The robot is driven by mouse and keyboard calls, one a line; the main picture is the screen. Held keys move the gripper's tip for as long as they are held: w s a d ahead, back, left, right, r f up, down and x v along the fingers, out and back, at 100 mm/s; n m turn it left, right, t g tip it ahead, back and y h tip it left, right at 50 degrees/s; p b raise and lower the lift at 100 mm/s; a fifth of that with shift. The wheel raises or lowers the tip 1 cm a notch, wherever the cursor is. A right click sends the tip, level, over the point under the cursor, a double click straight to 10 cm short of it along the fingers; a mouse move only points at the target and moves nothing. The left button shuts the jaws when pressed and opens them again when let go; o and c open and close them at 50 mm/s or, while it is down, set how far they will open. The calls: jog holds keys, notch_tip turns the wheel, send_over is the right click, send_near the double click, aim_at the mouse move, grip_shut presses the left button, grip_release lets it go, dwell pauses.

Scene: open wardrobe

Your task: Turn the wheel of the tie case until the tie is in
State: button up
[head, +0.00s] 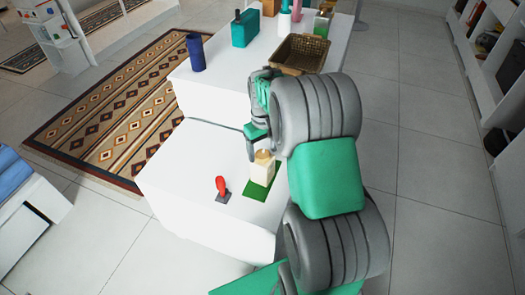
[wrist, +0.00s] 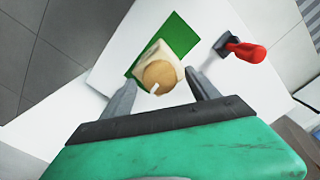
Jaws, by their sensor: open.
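The tie case (head: 262,169) is a small cream block standing on a green mat (head: 254,193) on a white surface. Its round tan wheel (wrist: 159,77) with a white mark shows on the side facing my wrist camera. The wheel also shows small at the top of the case in the head view (head: 264,156). My gripper (wrist: 164,90) is open, with one grey finger on each side of the wheel in the wrist view. I cannot tell whether the fingers reach or touch it. No tie can be made out.
A red-handled object (head: 221,186) on a dark base stands left of the mat. The white surface around the mat is otherwise clear.

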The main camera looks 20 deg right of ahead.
aim_at(262, 154)
notch_tip(262, 154, up, 7)
jog(key=shift+r+p, duration=0.15)
jog(key=shift+p, duration=0.15)
